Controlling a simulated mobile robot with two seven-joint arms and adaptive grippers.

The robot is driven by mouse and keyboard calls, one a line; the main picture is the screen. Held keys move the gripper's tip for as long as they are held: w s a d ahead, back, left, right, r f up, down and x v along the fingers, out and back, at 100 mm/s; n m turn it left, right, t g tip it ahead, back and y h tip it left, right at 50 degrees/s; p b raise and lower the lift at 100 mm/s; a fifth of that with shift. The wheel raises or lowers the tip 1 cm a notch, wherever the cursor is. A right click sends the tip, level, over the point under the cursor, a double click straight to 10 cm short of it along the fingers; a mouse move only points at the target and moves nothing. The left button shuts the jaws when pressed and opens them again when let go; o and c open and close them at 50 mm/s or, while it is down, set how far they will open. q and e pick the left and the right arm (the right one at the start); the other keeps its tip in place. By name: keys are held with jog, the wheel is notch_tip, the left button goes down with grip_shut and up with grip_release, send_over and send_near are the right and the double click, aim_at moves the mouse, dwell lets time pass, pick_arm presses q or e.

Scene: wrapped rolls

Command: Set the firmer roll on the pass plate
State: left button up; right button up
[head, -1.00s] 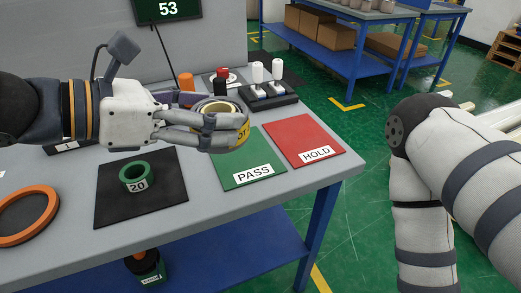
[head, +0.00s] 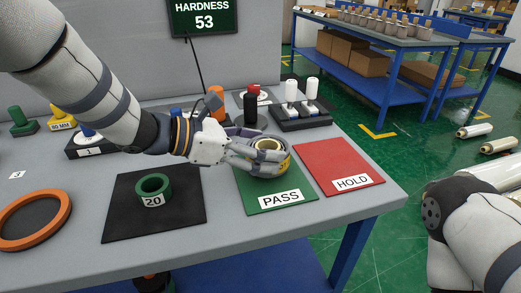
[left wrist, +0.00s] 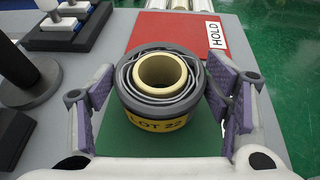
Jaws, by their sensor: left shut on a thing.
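My left gripper (head: 262,163) is shut on a grey-wrapped roll (head: 270,145) with a cream core. In the left wrist view, the roll (left wrist: 160,90) is upright between the two fingers and its yellow band reads LOT 22. The roll is at the far part of the green PASS plate (head: 250,197). I cannot tell whether it touches the plate. A green ring marked 20 (head: 153,187) stands on a black mat (head: 120,222). A display (head: 205,17) reads HARDNESS 53. Only my right arm shows, at the lower right; its gripper is out of view.
The red HOLD plate (head: 335,160) lies right of the PASS plate. Behind stand a black post with a red top (head: 251,105) and a black stand with white-topped pieces (head: 300,117). An orange ring (head: 62,225) lies at the left. The table's front strip is clear.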

pick_arm(q)
jog(key=shift+f, duration=0.45)
jog(key=o, duration=1.4)
jog(key=shift+c, duration=0.2)
jog(key=shift+r, duration=0.15)
jog(key=p+v, duration=0.1)
jog(key=v, duration=1.1)
